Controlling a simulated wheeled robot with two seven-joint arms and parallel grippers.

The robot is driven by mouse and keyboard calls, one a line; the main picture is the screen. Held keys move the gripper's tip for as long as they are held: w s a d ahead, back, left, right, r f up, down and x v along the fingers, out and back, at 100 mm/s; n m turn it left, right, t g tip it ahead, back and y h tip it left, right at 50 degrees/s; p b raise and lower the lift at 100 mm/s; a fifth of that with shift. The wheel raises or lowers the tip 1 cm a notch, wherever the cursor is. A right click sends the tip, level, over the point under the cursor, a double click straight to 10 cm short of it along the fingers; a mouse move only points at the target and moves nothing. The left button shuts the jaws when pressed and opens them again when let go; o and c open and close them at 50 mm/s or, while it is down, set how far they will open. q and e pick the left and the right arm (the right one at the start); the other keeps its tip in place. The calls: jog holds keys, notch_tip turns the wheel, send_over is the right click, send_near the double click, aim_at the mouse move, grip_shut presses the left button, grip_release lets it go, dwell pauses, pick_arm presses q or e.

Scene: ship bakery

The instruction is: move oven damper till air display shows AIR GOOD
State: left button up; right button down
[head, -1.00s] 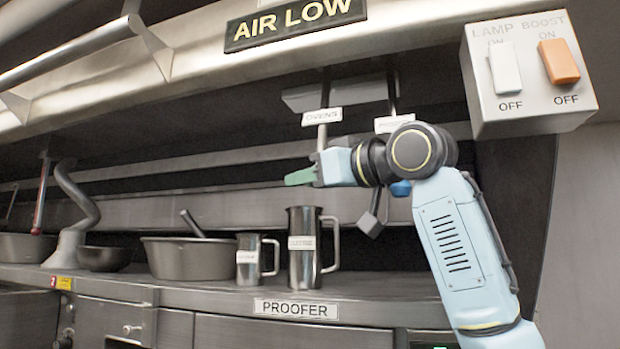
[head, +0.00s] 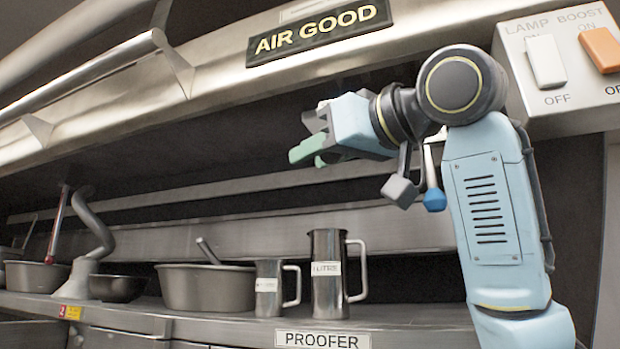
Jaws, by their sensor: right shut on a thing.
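The air display (head: 319,32) on the hood's front edge reads AIR GOOD. My right gripper (head: 308,138) is raised under the hood and shut on the oven damper lever; its jaws and my arm hide most of that lever. A green piece shows at the jaws; I cannot tell whether it belongs to the gripper or the handle. Two other hanging handles, a grey block (head: 400,191) and a blue knob (head: 434,199), are below and right of the gripper, partly behind my arm. My left gripper is not in view.
A switch box (head: 565,85) marked LAMP and BOOST is at the right, close to my arm. Below, a shelf holds a large pan (head: 205,288), a small jug (head: 268,288) and a taller jug (head: 327,285). A PROOFER label (head: 322,340) is on its front.

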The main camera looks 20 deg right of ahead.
jog(key=shift+s+a, duration=0.1)
jog(key=c, duration=1.4)
grip_release()
jog(key=shift+c, duration=0.2)
jog(key=shift+o, duration=1.3)
jog(key=shift+s, duration=0.1)
jog(key=shift+o, duration=0.7)
jog(key=shift+s+a+r, duration=0.1)
jog(key=shift+s+a, duration=0.05)
jog(key=shift+w, duration=0.2)
jog(key=shift+s+d, duration=0.35)
jog(key=shift+s, duration=0.05)
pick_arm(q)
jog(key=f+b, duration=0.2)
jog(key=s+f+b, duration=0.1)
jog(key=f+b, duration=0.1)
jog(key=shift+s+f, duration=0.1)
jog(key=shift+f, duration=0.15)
pick_arm(e)
jog(key=v, duration=1.2)
jog(key=shift+s, duration=0.25)
